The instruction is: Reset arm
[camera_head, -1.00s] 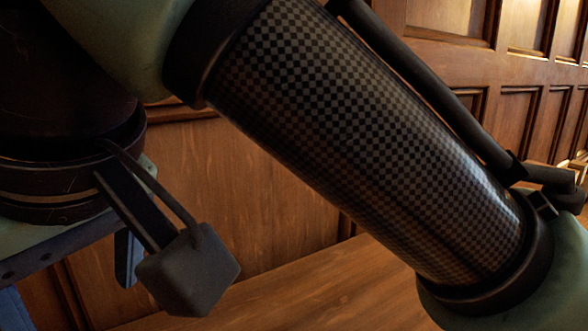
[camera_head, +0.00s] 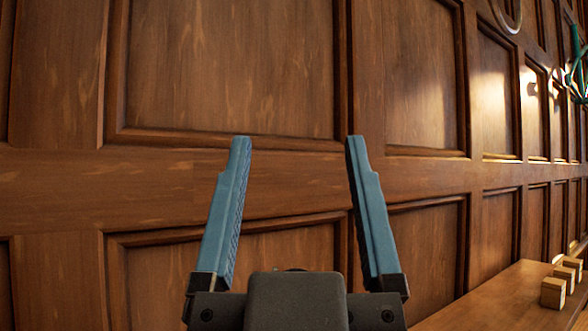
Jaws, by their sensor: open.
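My gripper (camera_head: 297,145) is in the lower middle of the head view. Its two blue fingers stand apart and point upward in the picture. It is open, with nothing between the fingers; only the brown wall panels show through the gap. The rest of my arm is out of view below the frame.
A panelled wooden wall (camera_head: 230,65) fills most of the view behind my gripper. A wooden surface (camera_head: 490,304) runs along the lower right, with small wooden blocks (camera_head: 553,293) near its right end. A teal object (camera_head: 577,60) shows at the upper right edge.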

